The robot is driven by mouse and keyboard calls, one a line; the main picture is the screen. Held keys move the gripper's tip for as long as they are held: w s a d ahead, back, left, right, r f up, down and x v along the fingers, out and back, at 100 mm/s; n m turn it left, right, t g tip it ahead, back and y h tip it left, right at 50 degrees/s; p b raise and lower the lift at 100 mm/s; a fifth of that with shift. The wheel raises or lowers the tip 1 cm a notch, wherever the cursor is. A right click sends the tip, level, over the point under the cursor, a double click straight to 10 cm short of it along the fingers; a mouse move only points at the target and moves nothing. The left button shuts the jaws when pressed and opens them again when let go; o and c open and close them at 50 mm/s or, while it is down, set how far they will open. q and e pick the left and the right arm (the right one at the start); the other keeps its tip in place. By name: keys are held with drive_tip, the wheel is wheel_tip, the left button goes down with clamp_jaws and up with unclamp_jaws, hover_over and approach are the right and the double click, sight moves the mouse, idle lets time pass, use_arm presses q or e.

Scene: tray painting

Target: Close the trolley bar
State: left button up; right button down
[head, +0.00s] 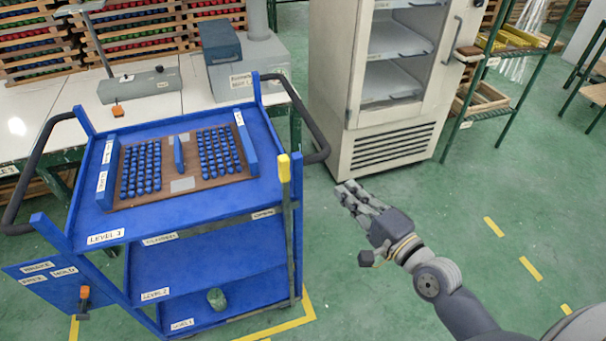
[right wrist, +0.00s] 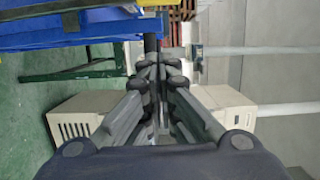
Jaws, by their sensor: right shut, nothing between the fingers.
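The blue trolley (head: 180,215) stands at the left in the head view. Its bar (head: 285,170), with a yellow tip and a grey lower part, stands upright at the right front corner, beside the OPEN label (head: 262,214). The CLOSED label (head: 160,239) is farther left on the same front edge. My right gripper (head: 352,190) is to the right of the bar, apart from it, with its fingers together and empty. In the right wrist view the fingers (right wrist: 160,65) meet, and part of the blue trolley (right wrist: 60,30) shows at upper left. My left gripper is not in view.
A tray (head: 150,203) with rows of blue pieces lies on the trolley's top. A black handle (head: 318,130) juts from its right side. A cream cabinet (head: 395,150) stands behind my right gripper. Green floor (head: 490,250) is open to the right.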

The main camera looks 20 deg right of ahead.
sight(297, 160)
drive_tip(key=w+a+p, duration=0.1)
drive_tip(key=w+a, duration=0.1)
drive_tip(key=w, duration=0.1)
drive_tip(key=w+a+p, duration=0.1)
drive_tip(key=w, duration=0.2)
drive_tip(key=w+a+p, duration=0.1)
drive_tip(key=w+a, duration=0.1)
drive_tip(key=w, duration=0.1)
drive_tip(key=shift+w+a+r+p, duration=0.2)
drive_tip(key=shift+w+a+p, duration=0.1)
drive_tip(key=shift+w, duration=0.05)
drive_tip(key=shift+s+a, duration=0.1)
drive_tip(key=shift+a, duration=0.45)
drive_tip(key=shift+f, duration=0.1)
